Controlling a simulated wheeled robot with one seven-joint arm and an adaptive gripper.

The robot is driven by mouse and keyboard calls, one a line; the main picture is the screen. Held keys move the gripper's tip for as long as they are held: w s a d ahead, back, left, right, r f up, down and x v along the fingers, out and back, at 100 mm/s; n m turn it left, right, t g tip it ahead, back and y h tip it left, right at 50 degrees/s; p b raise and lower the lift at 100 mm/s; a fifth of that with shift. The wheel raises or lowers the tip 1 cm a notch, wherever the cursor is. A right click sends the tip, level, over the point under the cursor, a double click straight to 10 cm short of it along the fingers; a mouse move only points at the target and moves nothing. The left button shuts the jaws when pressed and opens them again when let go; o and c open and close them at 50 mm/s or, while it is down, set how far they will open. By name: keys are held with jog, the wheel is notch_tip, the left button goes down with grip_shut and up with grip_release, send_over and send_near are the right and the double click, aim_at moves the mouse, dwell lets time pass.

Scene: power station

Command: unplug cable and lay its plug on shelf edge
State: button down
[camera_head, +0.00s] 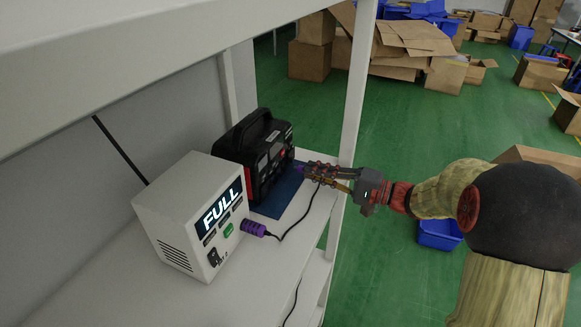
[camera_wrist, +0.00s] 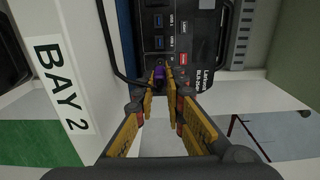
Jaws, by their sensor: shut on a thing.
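A black power station (camera_head: 262,150) with a carry handle stands on a blue mat (camera_head: 283,193) on the shelf. My gripper (camera_head: 308,170) reaches in from the right to its front face. In the wrist view the fingers (camera_wrist: 160,85) are closed around a purple plug (camera_wrist: 159,73) in front of the power station's panel (camera_wrist: 183,40). I cannot tell whether this plug is still seated in a socket. A black cable (camera_wrist: 112,50) runs from it. A second purple plug (camera_head: 253,228) sits at the front of a white box (camera_head: 180,222) whose display reads FULL, and the cable joins there.
The shelf edge (camera_head: 305,245) is bare in front of the white box. A white upright (camera_head: 357,85) stands just behind my gripper; a BAY 2 label (camera_wrist: 61,85) shows in the wrist view. Cardboard boxes (camera_head: 420,50) lie on the green floor beyond.

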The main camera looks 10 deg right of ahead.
aim_at(332, 192)
jog(key=shift+s+d, duration=0.1)
jog(key=shift+d, duration=0.05)
jog(key=shift+b+v, duration=0.6)
jog(key=shift+v, duration=1.7)
jog(key=shift+f+b, duration=1)
jog(key=shift+f, duration=0.1)
jog(key=c, duration=1.8)
grip_release()
jog(key=shift+o, duration=0.2)
jog(key=shift+s+f, duration=0.1)
